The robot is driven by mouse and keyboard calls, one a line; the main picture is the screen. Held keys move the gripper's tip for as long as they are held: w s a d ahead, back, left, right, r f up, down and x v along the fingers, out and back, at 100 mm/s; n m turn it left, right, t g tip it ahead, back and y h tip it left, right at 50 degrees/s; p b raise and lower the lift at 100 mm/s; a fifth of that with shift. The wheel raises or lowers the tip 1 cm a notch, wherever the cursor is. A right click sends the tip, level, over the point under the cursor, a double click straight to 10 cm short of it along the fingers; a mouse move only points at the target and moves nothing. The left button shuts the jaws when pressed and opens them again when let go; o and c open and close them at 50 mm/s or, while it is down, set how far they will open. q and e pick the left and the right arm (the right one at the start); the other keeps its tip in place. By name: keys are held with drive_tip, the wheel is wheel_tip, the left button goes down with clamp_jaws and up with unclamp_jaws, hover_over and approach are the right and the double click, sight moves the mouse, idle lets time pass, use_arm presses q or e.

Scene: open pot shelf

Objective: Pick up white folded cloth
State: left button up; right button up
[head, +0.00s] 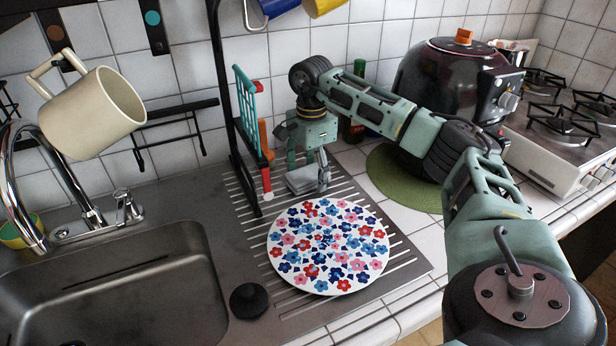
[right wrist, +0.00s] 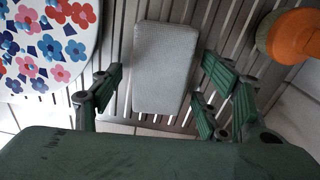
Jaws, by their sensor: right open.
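The white folded cloth (head: 301,182) looks like a small, pale grey-white flat block. It lies on the slatted drainboard (head: 405,262) behind the flowered plate. In the right wrist view the cloth (right wrist: 163,65) lies lengthwise between the fingers. My right gripper (head: 308,172) points down over the cloth, its fingers partly covering it in the head view. In the right wrist view the right gripper (right wrist: 162,78) is open, with one finger on each side of the cloth and gaps between. My left gripper is not in view.
The round flowered plate (head: 328,245) lies close in front of the cloth. A black rack post (head: 222,90) and a teal utensil (head: 248,112) stand left of my gripper. An orange round object (right wrist: 290,36) is near the right finger. A sink (head: 120,290) is at left.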

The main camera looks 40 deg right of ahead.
sight(312, 171)
drive_tip(key=c, duration=1.1)
drive_tip(key=shift+r, duration=0.1)
drive_tip(key=shift+c, duration=0.2)
drive_tip(key=shift+r, duration=0.25)
wheel_tip(312, 171, up, 4)
drive_tip(key=shift+s+d+f+b, duration=0.1)
drive_tip(key=shift+d+f+b, duration=0.05)
drive_tip(key=shift+b, duration=0.15)
drive_tip(key=s+d+r, duration=0.4)
drive_tip(key=s+r, duration=0.2)
drive_tip(key=s, duration=0.4)
drive_tip(key=shift+s+d+r, duration=0.25)
drive_tip(key=shift+d+r, duration=0.05)
